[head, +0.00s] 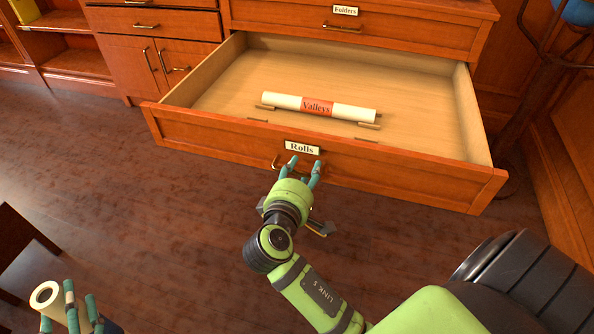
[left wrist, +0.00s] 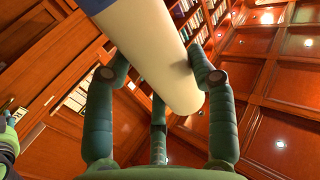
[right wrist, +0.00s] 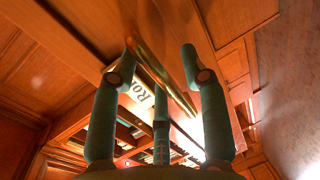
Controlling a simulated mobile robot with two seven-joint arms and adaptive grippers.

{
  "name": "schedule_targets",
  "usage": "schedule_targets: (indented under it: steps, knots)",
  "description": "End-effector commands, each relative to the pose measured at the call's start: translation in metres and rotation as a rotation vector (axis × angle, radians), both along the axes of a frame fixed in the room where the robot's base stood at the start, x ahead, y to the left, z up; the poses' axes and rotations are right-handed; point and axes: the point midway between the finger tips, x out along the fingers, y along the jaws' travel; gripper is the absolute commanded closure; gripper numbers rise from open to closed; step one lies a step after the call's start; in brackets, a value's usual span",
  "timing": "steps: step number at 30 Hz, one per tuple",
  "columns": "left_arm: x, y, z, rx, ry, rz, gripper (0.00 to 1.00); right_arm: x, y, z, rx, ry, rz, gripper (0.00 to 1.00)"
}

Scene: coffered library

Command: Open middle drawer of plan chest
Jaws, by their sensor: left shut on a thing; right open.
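The plan chest's drawer labelled "Rolls" (head: 170,117) stands pulled well out below a closed drawer labelled "Folders" (head: 300,25). A white roll with a red "Valleys" band (head: 355,112) lies inside on small wooden cradles. My right gripper (head: 303,168) is open at the drawer front, just under the label. In the right wrist view the brass handle (right wrist: 165,80) passes between its open fingers (right wrist: 160,75); contact is unclear. My left gripper (head: 75,300), low at the left, is shut on a cream roll (left wrist: 150,45), held away from the chest.
A cabinet with small drawers and doors (head: 130,60) stands left of the chest, beside open shelves (head: 65,45). Dark furniture (head: 25,245) is near my left gripper. A metal-framed stand (head: 535,60) is at the right. Dark wooden floor (head: 130,210) is clear before the drawer.

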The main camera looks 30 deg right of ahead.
Motion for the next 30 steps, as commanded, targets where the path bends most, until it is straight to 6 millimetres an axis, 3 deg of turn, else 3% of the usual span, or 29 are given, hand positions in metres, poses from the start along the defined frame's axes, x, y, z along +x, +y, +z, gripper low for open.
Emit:
schedule_targets:
  steps: [16, 30]
  knots:
    - [0.0, 0.0, 0.001, 0.0, -0.002, 0.0, 1.0, -0.044, 0.052, 0.014, 0.002, 0.002, 0.001, 0.55]
    - [0.0, 0.0, 0.001, 0.0, -0.002, 0.0, 1.0, -0.048, 0.056, 0.016, 0.0, 0.0, 0.0, 0.55]
